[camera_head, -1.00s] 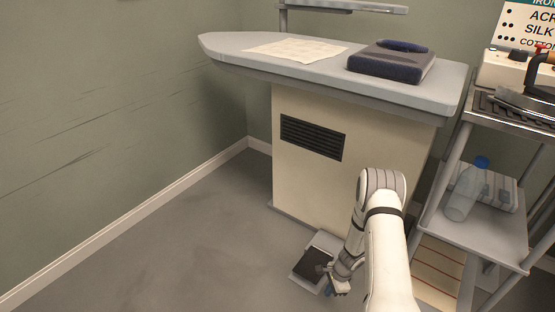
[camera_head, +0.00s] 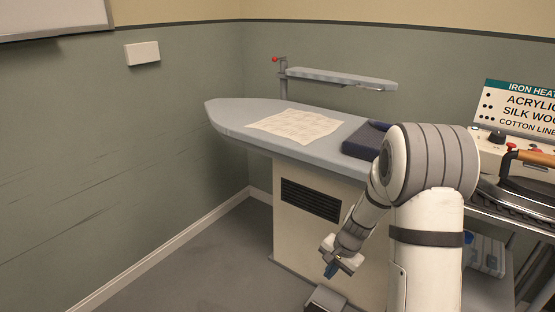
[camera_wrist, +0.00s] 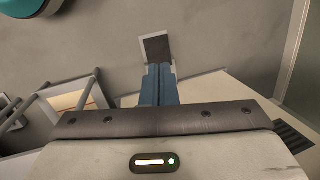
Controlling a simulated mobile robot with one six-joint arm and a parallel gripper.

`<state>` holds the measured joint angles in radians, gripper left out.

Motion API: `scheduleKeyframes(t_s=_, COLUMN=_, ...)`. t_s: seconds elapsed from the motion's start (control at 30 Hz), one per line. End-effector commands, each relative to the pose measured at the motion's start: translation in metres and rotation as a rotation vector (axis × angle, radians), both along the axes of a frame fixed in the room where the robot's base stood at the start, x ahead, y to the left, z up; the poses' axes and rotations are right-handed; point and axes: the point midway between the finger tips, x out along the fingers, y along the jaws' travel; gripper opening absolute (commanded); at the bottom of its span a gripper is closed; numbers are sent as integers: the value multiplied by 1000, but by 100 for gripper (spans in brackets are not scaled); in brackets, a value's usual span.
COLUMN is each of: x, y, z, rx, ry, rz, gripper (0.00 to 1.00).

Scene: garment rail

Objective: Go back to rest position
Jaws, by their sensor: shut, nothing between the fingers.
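My gripper (camera_head: 331,270) hangs in front of the cream ironing-table base in the head view, pointing down and apart from the table. In the wrist view its two blue fingers (camera_wrist: 159,84) are together, with nothing between them. A floor pedal (camera_wrist: 158,47) with a dark top lies on the floor beyond the fingertips. The pedal also shows at the bottom of the head view (camera_head: 325,301), partly cut off by the frame edge.
The ironing table (camera_head: 235,122) carries a pale cloth (camera_head: 296,124) and a dark blue folded garment (camera_head: 364,139), partly behind my arm. A trolley with an iron (camera_head: 525,184) stands at the right. Floor at left is clear.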

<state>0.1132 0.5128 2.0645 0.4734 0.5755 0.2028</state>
Motion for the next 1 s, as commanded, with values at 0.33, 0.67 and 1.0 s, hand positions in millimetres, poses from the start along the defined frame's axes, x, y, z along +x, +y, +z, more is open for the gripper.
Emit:
scheduleKeyframes(t_s=0.33, x=-79, y=12, z=212, rx=-102, ry=-120, rz=312, gripper=0)
scheduleKeyframes(t_s=0.67, x=-175, y=8, z=346, rx=-245, ry=-203, rz=564, gripper=0)
scheduleKeyframes(t_s=1.0, x=-226, y=2, z=389, rx=-337, ry=-232, rz=683, gripper=0)
